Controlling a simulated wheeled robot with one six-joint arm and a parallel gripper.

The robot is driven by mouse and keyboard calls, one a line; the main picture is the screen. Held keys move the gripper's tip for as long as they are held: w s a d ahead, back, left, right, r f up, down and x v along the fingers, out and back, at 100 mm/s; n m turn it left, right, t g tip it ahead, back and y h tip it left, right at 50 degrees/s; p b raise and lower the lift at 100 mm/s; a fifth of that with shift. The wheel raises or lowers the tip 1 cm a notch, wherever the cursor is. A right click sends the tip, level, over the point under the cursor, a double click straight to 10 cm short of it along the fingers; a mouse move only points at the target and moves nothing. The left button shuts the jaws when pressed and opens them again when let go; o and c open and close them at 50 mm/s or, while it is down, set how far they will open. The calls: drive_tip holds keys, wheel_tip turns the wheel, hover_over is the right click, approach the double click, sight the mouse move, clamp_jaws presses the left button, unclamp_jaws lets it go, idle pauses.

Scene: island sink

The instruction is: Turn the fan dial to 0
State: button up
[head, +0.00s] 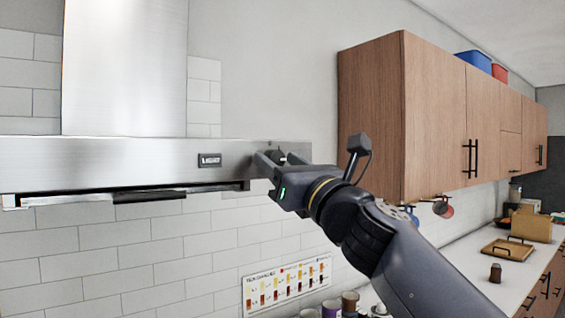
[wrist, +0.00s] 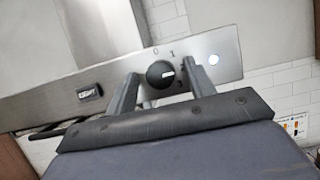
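The fan dial (wrist: 160,74) is a round black knob with a white mark on the hood's steel front panel (wrist: 226,66). In the wrist view its mark points right, and the printed 0 is above the knob, with other figures to the right. My gripper (wrist: 160,68) is open, with one finger on each side of the dial and gaps visible between fingers and knob. In the head view the gripper (head: 275,157) is at the right end of the hood front, and the dial (head: 278,156) is partly hidden by the fingers.
A lit round button (wrist: 213,59) sits right of the dial. A dark label (head: 209,160) is on the hood front to the left. Wooden wall cabinets (head: 434,118) hang at the right. A counter (head: 475,262) with mugs lies below.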

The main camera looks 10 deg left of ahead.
drive_tip(key=c, duration=1)
drive_tip(key=shift+o, duration=0.2)
drive_tip(key=shift+n, duration=0.6)
drive_tip(key=n+g+y, duration=0.1)
drive_tip(key=n, duration=0.1)
drive_tip(key=n+g+b, duration=0.1)
drive_tip(key=n+g, duration=0.1)
drive_tip(key=n, duration=0.1)
drive_tip(key=shift+w+d+n+y, duration=0.15)
drive_tip(key=shift+n+y, duration=0.15)
drive_tip(key=shift+y, duration=0.1)
drive_tip(key=n+g, duration=0.1)
drive_tip(key=n, duration=0.2)
drive_tip(key=n+g, duration=0.1)
drive_tip(key=n, duration=0.2)
drive_tip(key=shift+r+g, duration=0.15)
drive_tip(key=shift+g, duration=0.25)
drive_tip(key=n+g+p, duration=0.1)
drive_tip(key=n+g, duration=0.1)
drive_tip(key=n, duration=0.3)
drive_tip(key=shift+w+r+p, duration=0.1)
drive_tip(key=shift+r+p, duration=0.05)
drive_tip(key=shift+p, duration=0.2)
drive_tip(key=n+h+p, duration=0.1)
drive_tip(key=n, duration=0.1)
drive_tip(key=n+g, duration=0.1)
drive_tip(key=n, duration=0.1)
drive_tip(key=shift+n+h+p, duration=0.3)
drive_tip(key=shift+h+p, duration=0.1)
